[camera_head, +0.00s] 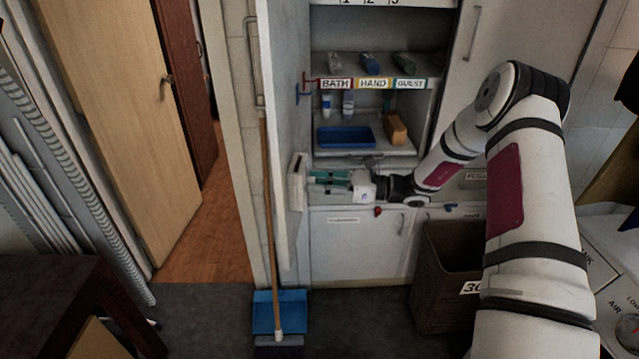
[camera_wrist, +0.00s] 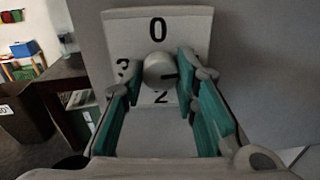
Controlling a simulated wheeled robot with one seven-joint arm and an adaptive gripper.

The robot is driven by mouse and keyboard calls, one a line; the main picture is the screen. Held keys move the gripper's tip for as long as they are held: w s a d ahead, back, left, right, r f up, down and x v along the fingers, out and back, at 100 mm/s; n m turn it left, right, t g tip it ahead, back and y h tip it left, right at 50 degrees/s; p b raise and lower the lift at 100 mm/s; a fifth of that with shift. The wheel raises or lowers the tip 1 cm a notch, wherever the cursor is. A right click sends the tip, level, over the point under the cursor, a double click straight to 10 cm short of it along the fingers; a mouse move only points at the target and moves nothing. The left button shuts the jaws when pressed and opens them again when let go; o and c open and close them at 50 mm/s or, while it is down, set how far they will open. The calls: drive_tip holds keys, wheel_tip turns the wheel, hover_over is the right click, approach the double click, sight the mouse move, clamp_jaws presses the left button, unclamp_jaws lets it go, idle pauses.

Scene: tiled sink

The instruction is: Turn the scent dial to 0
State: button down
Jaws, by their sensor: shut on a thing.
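The scent dial (camera_wrist: 160,70) is a round grey knob on a pale plate (camera_wrist: 188,22) in the wrist view. The plate shows 0 above the knob, 3 at left and 2 below. The right-hand spot is hidden behind a finger. A dark mark on the knob points right, away from the 0. My gripper (camera_wrist: 161,72) has its teal fingers on both sides of the knob, shut on it. In the head view the plate is part of a white box (camera_head: 297,182) on a grey upright panel, and my gripper (camera_head: 318,179) reaches it from the right; the knob is hidden there.
Behind my gripper is a shelf unit with BATH, HAND and GUEST labels (camera_head: 373,83), a blue tray (camera_head: 345,136) and an orange-brown block (camera_head: 396,129). A wicker basket (camera_head: 440,290) stands below my arm. A broom (camera_head: 270,220) and blue dustpan (camera_head: 279,311) stand left of the panel.

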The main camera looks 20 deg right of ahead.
drive_tip(key=shift+f+n+y+p, duration=0.1)
drive_tip(key=shift+n+y+p, duration=0.35)
drive_tip(key=shift+n, duration=7.95)
drive_tip(key=c, duration=1.2)
unclamp_jaws()
drive_tip(key=shift+c, duration=0.2)
drive_tip(key=r+v, duration=0.1)
drive_tip(key=v, duration=1.1)
drive_tip(key=shift+f, duration=0.25)
